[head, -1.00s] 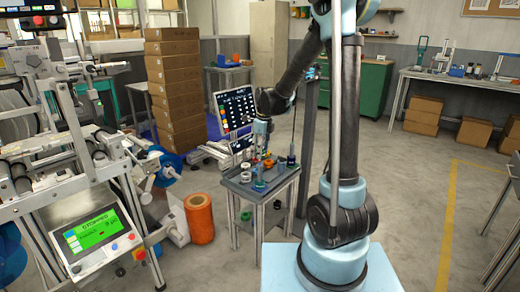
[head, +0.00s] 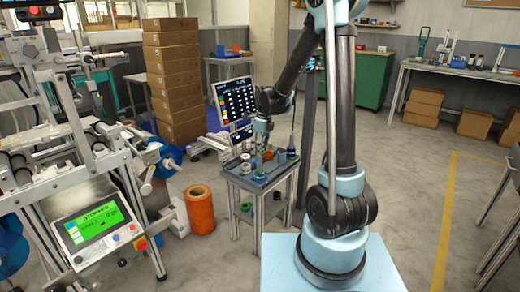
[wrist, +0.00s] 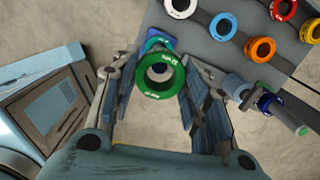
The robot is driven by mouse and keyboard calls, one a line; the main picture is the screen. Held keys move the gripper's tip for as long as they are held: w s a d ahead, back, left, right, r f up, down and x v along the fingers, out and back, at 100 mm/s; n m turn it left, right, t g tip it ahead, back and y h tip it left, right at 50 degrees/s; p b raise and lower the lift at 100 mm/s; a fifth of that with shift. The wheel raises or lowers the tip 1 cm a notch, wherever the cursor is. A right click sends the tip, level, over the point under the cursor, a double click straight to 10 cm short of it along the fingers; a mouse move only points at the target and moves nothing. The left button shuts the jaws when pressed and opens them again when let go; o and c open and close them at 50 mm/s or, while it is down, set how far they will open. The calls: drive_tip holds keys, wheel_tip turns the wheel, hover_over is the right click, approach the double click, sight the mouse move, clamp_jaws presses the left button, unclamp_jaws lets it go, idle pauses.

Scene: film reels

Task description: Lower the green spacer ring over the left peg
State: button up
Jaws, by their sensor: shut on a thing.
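The green spacer ring (wrist: 171,88) is between the two fingers of my gripper (wrist: 160,80) in the wrist view, and the fingers are shut on it. A blue piece (wrist: 158,38) shows just past the ring's upper edge. Something grey shows through the ring's hole; I cannot tell whether the left peg is inside it. In the head view, my gripper (head: 262,130) points down over the small grey bench (head: 245,182). The ring is too small to make out surely there.
A grey-blue cylinder with a blue band (wrist: 266,102) lies to the right. An orange roll (head: 200,208) stands left of the bench.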

sight(260, 160)
drive_tip(key=shift+f, duration=3.35)
idle(1.1)
drive_tip(key=o, duration=1.2)
drive_tip(key=shift+c, duration=0.2)
drive_tip(key=shift+s+d+r, duration=0.1)
drive_tip(key=shift+d+r, duration=0.1)
drive_tip(key=shift+r, duration=1.75)
drive_tip(key=shift+s+d+r, duration=0.15)
drive_tip(key=shift+d+r, duration=0.1)
drive_tip(key=shift+r, duration=1.75)
drive_tip(key=shift+s+d+r, duration=0.1)
drive_tip(key=shift+d+r, duration=0.1)
drive_tip(key=shift+r, duration=1.75)
